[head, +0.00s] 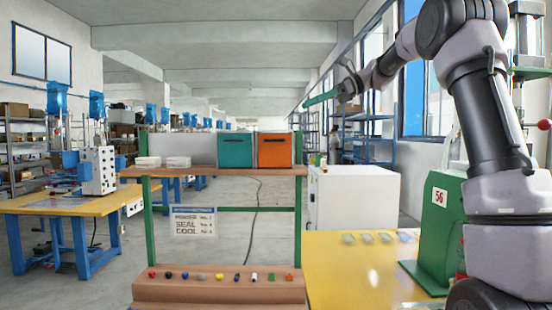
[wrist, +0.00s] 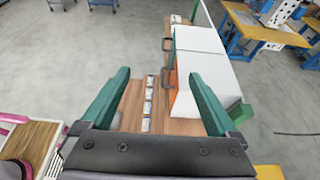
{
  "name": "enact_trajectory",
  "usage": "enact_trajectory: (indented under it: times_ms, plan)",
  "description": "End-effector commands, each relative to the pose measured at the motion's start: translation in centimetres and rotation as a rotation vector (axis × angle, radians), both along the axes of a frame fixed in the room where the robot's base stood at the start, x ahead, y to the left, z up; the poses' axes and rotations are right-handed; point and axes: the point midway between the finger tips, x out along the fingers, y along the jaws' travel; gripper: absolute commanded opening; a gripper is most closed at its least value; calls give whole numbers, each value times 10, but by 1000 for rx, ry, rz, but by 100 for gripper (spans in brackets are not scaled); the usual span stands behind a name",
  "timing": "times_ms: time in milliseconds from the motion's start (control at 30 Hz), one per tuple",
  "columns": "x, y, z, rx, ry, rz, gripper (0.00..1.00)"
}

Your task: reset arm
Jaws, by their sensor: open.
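My gripper (head: 322,98) is raised at the upper right in the head view, at the end of my arm, with its green fingers pointing left. In the wrist view my gripper (wrist: 159,73) shows two green fingers spread wide apart. Nothing is held between them. Below and beyond the fingers lies a wooden shelf (wrist: 133,100), seen from above.
A teal bin (head: 235,150) and an orange bin (head: 273,150) stand on the shelf. Several small coloured parts line a lower ledge (head: 220,293). A yellow table (head: 340,265) with a green machine (head: 437,225) stands right. A white cabinet (head: 353,198) stands behind.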

Motion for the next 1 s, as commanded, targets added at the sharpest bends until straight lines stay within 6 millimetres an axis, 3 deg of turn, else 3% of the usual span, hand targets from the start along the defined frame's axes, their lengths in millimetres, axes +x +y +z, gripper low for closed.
enact_trajectory:
  times_ms: [167,333,567,800,1000]
  plan:
    - [-2,0,0,-6,-8,0,94]
    - [-33,-2,-8,-110,-128,8,94]
    - [-122,-26,-47,-433,-486,95,94]
    - [-214,-71,-105,-788,-859,289,94]
    - [-275,-108,-154,-1041,-1119,496,94]
